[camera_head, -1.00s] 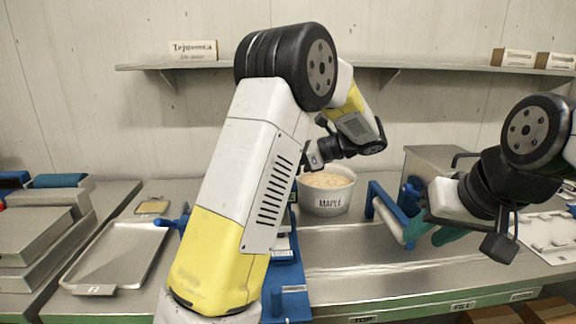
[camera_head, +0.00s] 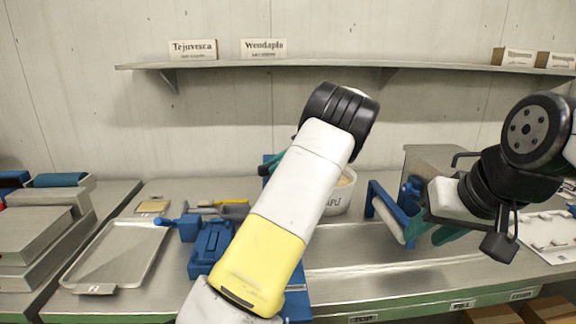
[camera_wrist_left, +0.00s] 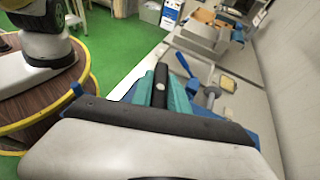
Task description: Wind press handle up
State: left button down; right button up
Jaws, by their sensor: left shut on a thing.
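A blue press (camera_head: 208,248) stands on the steel bench at the middle left, partly behind my left arm. A blue bar (camera_head: 168,221) sticks out at its left; a blue lever (camera_wrist_left: 183,64) shows in the left wrist view. My left gripper's teal fingers (camera_wrist_left: 163,92) are closed on a black bar, which looks like the press handle's grip (camera_wrist_left: 161,84). In the head view only a bit of teal at my left gripper (camera_head: 265,168) shows behind the arm. My right gripper (camera_head: 440,232) is beside a blue frame with a pale roller; its jaw gap is unclear.
A white maple tub (camera_head: 338,203) stands behind my left arm. The blue frame (camera_head: 385,205) is at the right. Bench between tub and front edge is clear.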

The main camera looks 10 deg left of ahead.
dwell(0.4)
pick_arm(q)
jog(key=c, duration=1.3)
grip_release()
jog(key=shift+r, duration=0.15)
